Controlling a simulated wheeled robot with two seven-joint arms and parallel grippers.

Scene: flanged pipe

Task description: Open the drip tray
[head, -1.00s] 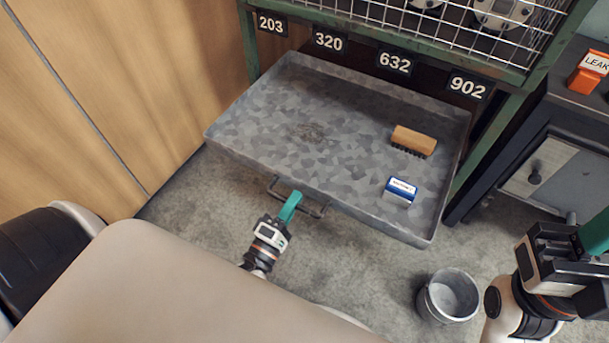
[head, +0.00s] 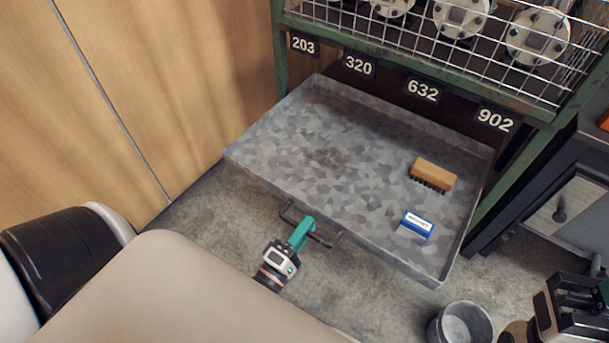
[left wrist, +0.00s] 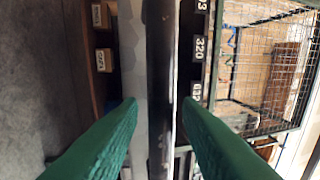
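The drip tray (head: 285,135) is a wide, shallow galvanized tray. It stands well out from under the green rack, over the floor. A dark bar handle (head: 326,241) is on its front edge. My left gripper (head: 302,233) is at the handle. In the left wrist view its two green fingers (left wrist: 160,102) are apart, with a dark bar (left wrist: 161,60) running between them and gaps on both sides. My right gripper (head: 580,310) is partly in view at the lower right, away from the tray; its fingertips are cut off.
A wooden brush (head: 434,173) and a blue and white box (head: 416,225) lie in the tray. A grey bucket (head: 462,325) stands on the floor at lower right. A wooden wall (head: 170,80) borders the left, and a dark cabinet (head: 570,205) stands right.

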